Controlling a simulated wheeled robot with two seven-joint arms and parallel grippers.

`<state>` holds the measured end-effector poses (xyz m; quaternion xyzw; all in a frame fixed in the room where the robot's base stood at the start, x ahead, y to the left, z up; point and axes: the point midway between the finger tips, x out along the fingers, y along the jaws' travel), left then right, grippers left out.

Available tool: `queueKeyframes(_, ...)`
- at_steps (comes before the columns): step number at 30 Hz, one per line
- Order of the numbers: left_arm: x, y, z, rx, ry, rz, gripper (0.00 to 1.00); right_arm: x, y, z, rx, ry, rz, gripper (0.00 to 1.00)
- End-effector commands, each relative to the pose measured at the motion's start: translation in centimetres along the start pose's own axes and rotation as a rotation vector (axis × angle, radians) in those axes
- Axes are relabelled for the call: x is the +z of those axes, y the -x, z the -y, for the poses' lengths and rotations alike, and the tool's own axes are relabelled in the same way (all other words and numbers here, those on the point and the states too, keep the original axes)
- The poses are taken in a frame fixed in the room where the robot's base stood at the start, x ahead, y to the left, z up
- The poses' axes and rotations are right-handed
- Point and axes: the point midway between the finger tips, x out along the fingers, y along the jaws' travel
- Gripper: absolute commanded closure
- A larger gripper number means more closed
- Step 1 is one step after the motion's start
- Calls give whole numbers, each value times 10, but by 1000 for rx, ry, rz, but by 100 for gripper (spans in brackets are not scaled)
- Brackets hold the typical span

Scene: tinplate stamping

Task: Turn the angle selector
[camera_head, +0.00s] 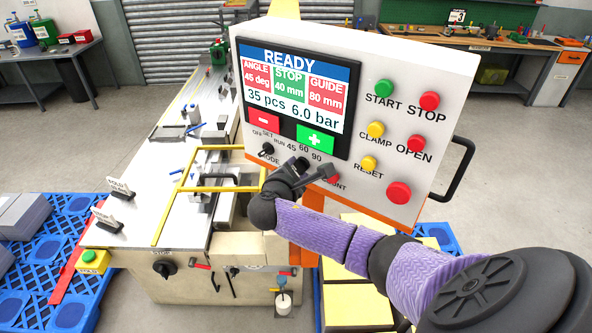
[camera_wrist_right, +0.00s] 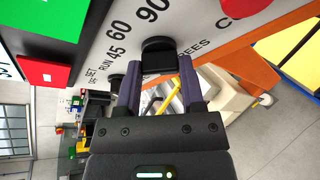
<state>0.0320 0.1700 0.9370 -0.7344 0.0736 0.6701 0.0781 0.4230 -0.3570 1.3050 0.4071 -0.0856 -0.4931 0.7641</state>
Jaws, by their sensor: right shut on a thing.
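The angle selector (camera_wrist_right: 158,56) is a black knob on the white control panel (camera_head: 425,70), below the labels 45, 60 and 90. In the right wrist view it sits between the two fingertips of my right gripper (camera_wrist_right: 160,84), which is shut on it. In the head view my right gripper (camera_head: 304,172) reaches the panel's lower edge and covers part of the selector. The screen (camera_head: 297,90) reads READY, ANGLE 45 deg on red, STOP 40 mm on green and GUIDE 80 mm on red. My left gripper is not in view.
A black mode knob (camera_head: 267,149) is just left of the selector. Several coloured buttons, including a red one (camera_head: 399,192), are to its right. A yellow frame (camera_head: 160,215) stands on the machine bed. A black handle (camera_head: 463,165) projects from the panel's right side.

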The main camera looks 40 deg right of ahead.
Motion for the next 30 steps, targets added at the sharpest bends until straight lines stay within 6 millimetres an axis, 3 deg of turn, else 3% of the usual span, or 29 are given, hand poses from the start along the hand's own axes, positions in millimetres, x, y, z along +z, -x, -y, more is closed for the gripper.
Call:
queueKeyframes(14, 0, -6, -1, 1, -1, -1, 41, -2, 0, 3, 32, -84, -1, 100)
queueKeyframes(30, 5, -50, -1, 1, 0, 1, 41, -5, -2, 8, 199, -486, -2, 100)
